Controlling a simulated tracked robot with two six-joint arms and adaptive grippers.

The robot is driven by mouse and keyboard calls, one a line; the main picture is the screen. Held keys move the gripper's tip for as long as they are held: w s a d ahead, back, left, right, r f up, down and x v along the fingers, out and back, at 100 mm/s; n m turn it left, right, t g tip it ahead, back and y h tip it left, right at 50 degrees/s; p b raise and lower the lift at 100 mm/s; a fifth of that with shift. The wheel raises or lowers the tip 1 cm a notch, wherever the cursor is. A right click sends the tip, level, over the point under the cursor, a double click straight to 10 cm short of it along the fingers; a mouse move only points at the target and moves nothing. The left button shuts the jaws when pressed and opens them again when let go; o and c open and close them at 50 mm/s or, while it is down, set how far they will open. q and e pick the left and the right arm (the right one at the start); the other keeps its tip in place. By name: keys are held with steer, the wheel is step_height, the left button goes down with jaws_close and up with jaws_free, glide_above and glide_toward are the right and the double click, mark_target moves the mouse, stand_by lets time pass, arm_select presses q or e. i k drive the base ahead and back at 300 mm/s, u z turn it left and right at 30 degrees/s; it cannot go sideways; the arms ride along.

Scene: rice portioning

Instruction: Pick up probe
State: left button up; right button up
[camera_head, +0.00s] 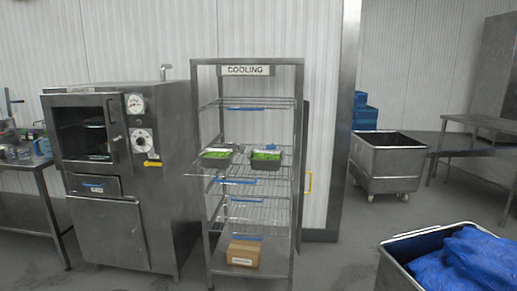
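I cannot make out a probe for certain in the head view. A small yellow item (152,163) is on the front of the steel oven (160,205), below its two dials; I cannot tell what it is. The rack labelled COOLING (299,120) stands right of the oven. On its middle shelf are two dark trays with green contents, a left tray (217,154) and a right tray (266,155). Neither of my grippers is in view.
A steel table (35,162) with small items is at the left. A brown box (244,252) sits on the rack's bottom shelf. A wheeled steel bin (388,165) stands behind right. A bin with blue bags (465,262) is at the front right. Floor between is clear.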

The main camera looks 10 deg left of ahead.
mark_target(273, 146)
steer(key=u, duration=0.2)
steer(key=i, duration=1.4)
steer(key=z, duration=0.4)
